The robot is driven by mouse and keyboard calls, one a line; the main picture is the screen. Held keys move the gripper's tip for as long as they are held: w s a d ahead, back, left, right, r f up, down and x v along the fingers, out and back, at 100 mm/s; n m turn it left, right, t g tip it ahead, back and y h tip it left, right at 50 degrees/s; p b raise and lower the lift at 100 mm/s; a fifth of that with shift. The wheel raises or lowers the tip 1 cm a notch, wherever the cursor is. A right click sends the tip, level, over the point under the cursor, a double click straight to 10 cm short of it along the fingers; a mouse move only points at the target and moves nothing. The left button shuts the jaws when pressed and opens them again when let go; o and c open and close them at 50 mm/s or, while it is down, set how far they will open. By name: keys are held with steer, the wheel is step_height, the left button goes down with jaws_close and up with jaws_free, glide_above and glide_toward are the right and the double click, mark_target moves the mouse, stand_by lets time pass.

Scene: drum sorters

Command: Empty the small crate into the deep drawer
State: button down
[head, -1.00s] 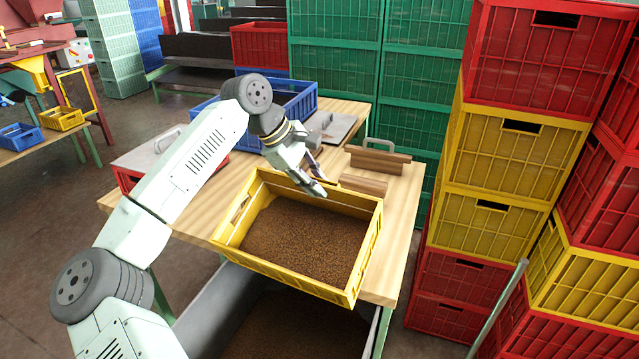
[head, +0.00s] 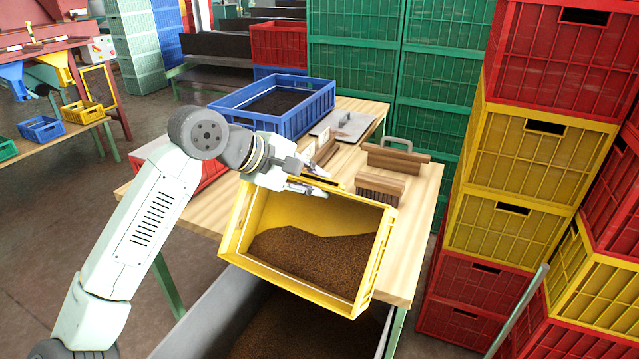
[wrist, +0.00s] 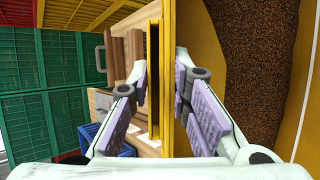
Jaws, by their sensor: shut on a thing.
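The small yellow crate (head: 318,215) is tilted toward the front, its back side raised above the wooden table. Brown granules (head: 310,262) have slid to its lower front side, leaving the inner back wall bare. My gripper (head: 318,183) is at the crate's back rim. In the wrist view my gripper's fingers (wrist: 160,88) lie on either side of the yellow wall and are shut on it. The deep grey drawer (head: 192,322) is open below the table's front edge, under the crate's low side, with brown granules (head: 270,335) inside. The crate hides part of the drawer.
On the table (head: 428,210), brushes (head: 380,184) and a metal dustpan (head: 345,125) lie behind the crate. A blue crate (head: 300,118) with dark contents stands at the back. Stacked red and yellow crates (head: 515,170) rise close on the right.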

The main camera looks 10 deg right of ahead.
steer(key=shift+s+a+r+h, duration=0.3)
steer(key=shift+s+a+r, duration=0.15)
steer(key=shift+r, duration=0.15)
steer(key=s+a+f+m+t+h+b, duration=0.25)
steer(key=s+a+f+h+b, duration=0.35)
steer(key=b, duration=1.1)
steer(key=s+a+f+m+t+h+b, duration=0.3)
steer(key=s+a+b, duration=0.65)
steer(key=b, duration=0.75)
steer(key=w+d+r+n+g+y+p, duration=0.25)
steer(key=w+d+r+y+p, duration=0.2)
steer(key=w+d+p, duration=0.55)
steer(key=w+d+r+n+g+y+p, duration=0.2)
steer(key=w+d+r+n+y+p, duration=0.25)
steer(key=p, duration=0.95)
steer(key=w+d+f+g+y+p, duration=0.7)
steer(key=w+d+f+p, duration=0.3)
steer(key=w+p, duration=0.2)
steer(key=shift+d+f+n+g, duration=0.2)
steer(key=shift+d+n+g, duration=0.05)
steer(key=shift+n+g, duration=0.15)
